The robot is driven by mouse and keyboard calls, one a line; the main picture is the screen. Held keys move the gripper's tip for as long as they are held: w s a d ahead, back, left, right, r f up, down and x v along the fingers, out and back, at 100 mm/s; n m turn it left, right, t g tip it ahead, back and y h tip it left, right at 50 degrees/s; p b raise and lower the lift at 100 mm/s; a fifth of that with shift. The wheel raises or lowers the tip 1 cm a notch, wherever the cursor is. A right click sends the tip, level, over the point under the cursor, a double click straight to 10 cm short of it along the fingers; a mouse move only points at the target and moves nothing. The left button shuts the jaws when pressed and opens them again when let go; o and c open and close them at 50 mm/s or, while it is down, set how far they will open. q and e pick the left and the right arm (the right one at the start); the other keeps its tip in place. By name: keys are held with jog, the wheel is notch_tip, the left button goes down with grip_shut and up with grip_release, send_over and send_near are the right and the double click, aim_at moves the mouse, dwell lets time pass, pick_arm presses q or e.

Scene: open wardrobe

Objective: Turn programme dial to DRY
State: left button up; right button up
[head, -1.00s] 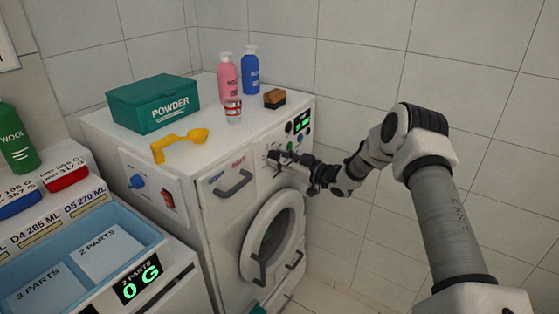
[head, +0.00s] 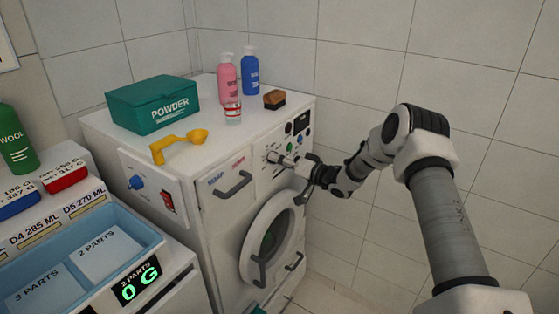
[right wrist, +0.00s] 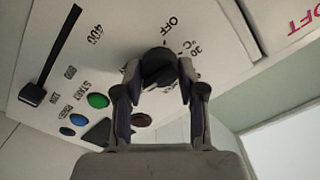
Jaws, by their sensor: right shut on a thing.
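The washing machine (head: 222,235) stands against the tiled wall with its control panel facing my right arm. The programme dial is a round black knob (right wrist: 158,66) on that panel, with OFF and 30°C printed near it. My right gripper (right wrist: 158,76) is shut on the dial, one finger on each side. In the head view the right gripper (head: 286,160) is at the panel and partly covers the dial. No DRY mark is readable, and I cannot tell where the dial points. The panel display (head: 300,122) is dark. My left gripper is out of view.
A slider (right wrist: 52,58) and a green button (right wrist: 97,100) are near the dial. The drawer handle (head: 233,185) and round door (head: 270,237) are close by.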

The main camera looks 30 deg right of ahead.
jog(key=m, duration=0.5)
jog(key=shift+f, duration=0.15)
jog(key=shift+m, duration=0.4)
jog(key=shift+s, duration=0.1)
jog(key=o, duration=1.1)
jog(key=shift+o, duration=0.2)
jog(key=v, duration=1.1)
jog(key=shift+s+d, duration=0.15)
jog(key=shift+s, duration=0.2)
